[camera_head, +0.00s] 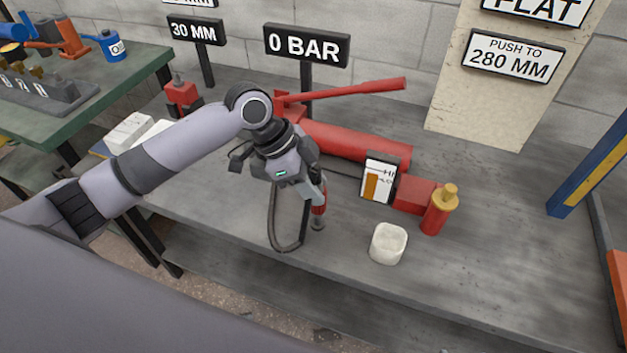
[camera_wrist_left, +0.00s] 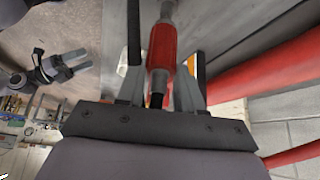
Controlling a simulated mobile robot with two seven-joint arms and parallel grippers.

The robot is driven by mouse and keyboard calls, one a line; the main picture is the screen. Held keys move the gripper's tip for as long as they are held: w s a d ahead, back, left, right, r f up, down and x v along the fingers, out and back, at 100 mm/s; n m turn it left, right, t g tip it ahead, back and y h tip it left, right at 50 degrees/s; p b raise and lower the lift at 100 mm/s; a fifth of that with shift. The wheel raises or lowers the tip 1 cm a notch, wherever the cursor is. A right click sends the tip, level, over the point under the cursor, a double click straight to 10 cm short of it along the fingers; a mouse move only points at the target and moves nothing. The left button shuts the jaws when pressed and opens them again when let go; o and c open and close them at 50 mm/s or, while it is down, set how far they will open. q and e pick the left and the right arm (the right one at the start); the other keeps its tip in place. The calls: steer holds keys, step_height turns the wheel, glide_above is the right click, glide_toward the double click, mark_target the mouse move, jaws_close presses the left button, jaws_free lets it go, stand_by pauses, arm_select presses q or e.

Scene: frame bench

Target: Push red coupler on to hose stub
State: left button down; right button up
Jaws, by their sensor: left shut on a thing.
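My left gripper (camera_head: 318,190) is shut on the red coupler (camera_head: 320,203) above the bench's front edge. In the left wrist view the red coupler (camera_wrist_left: 162,46) stands between the two fingers of the left gripper (camera_wrist_left: 160,85). A grey metal end (camera_head: 318,223) shows below the coupler, in line with it. I cannot tell whether this is the hose stub, or how far the coupler sits on it. A black hose (camera_head: 272,222) loops down beside the gripper. My right gripper (camera_wrist_left: 82,61) shows in the left wrist view with its fingers apart and empty.
A red pump cylinder (camera_head: 350,142) with a long red handle (camera_head: 355,90) lies behind my gripper. The bench's right front is clear.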

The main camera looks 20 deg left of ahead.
stand_by(0.4)
arm_select(q)
steer(key=shift+p, duration=0.5)
steer(key=shift+r, duration=0.1)
stand_by(0.4)
steer(key=shift+p, duration=0.45)
steer(key=shift+f+b, duration=0.8)
steer(key=shift+f, duration=1.35)
steer(key=c, duration=0.6)
jaws_free()
steer(key=shift+c, duration=0.2)
steer(key=shift+r, duration=0.1)
